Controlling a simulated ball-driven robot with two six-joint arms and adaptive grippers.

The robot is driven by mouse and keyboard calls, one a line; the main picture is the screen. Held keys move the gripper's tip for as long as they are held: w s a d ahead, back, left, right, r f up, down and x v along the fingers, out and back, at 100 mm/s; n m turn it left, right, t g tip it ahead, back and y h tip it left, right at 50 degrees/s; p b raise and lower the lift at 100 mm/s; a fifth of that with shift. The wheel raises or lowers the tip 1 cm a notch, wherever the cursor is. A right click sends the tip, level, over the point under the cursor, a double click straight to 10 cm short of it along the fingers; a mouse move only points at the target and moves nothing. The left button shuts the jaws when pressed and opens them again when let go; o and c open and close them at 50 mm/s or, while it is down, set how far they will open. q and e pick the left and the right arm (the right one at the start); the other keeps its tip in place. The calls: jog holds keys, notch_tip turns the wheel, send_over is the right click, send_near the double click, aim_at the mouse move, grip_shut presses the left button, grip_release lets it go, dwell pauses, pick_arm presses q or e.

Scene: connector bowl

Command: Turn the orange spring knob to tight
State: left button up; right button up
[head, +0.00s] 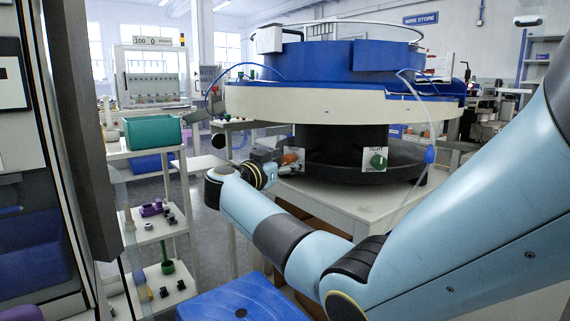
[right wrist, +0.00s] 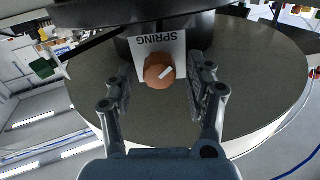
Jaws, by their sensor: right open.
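The orange spring knob (right wrist: 158,71) sits on a white plate (right wrist: 174,47) reading SPRING, upside down in the right wrist view. A white pointer bar on the knob slants toward the picture's upper right. My right gripper (right wrist: 163,82) is open, with one finger on each side of the knob and a visible gap to both. In the head view the orange knob (head: 291,156) is small and partly hidden by my right gripper (head: 290,168). My left gripper is in neither view.
A green knob (head: 378,161) on a plate reading TIGHT is right of the spring knob, on the dark base of the big blue-and-cream bowl (head: 340,103). The base stands on a pale table (head: 330,195). A shelf with a green bin (head: 152,132) stands left.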

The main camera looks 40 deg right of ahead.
jog(key=shift+c, duration=0.4)
grip_shut()
